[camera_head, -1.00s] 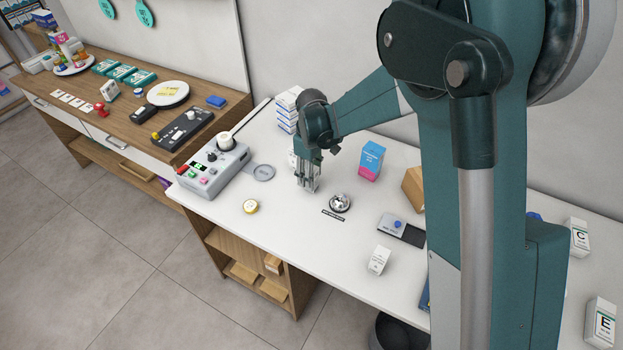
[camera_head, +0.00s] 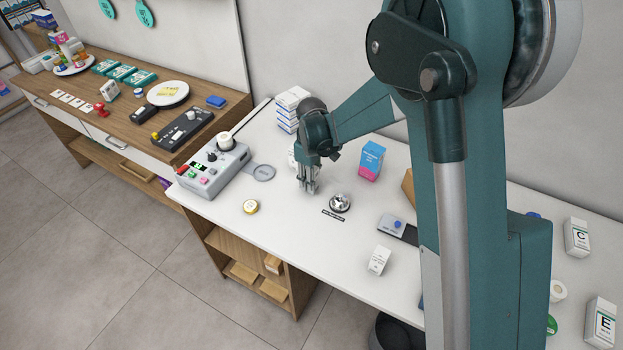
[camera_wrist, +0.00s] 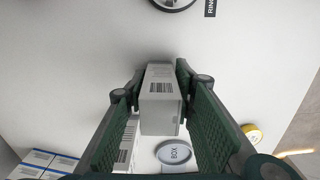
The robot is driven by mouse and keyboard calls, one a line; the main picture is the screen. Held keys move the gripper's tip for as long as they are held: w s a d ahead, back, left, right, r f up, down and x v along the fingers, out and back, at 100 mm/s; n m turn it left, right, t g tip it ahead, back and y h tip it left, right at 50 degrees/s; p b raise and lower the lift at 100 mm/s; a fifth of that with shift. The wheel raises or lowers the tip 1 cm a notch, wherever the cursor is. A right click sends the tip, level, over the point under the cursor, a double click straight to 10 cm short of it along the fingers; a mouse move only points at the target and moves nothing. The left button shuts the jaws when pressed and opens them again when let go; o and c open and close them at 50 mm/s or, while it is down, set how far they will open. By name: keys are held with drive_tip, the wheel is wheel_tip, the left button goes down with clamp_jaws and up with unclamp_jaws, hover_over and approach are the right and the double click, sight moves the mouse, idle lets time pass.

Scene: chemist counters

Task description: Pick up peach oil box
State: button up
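A narrow white box with a barcode (camera_wrist: 160,95) stands between the fingers of my gripper (camera_wrist: 160,80) in the wrist view. Both fingertips lie against its sides, and I see no clear gap. Its label name is not readable, so I cannot confirm it is the peach oil box. In the head view my gripper (camera_head: 309,190) points down, low over the white counter (camera_head: 300,232), and its fingers mostly hide the box. I cannot tell whether the box is off the counter.
Another white barcoded box (camera_wrist: 127,145) is close on the left in the wrist view. A round grey BOX marker (camera_head: 263,172), a bell (camera_head: 340,203), a blue-and-pink box (camera_head: 371,161) and a stack of white boxes (camera_head: 290,108) are around.

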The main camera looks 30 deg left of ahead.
drive_tip(key=c, duration=0.5)
drive_tip(key=shift+o, duration=0.2)
drive_tip(key=shift+r, duration=0.15)
drive_tip(key=shift+r, duration=4.9)
drive_tip(key=shift+a, duration=0.1)
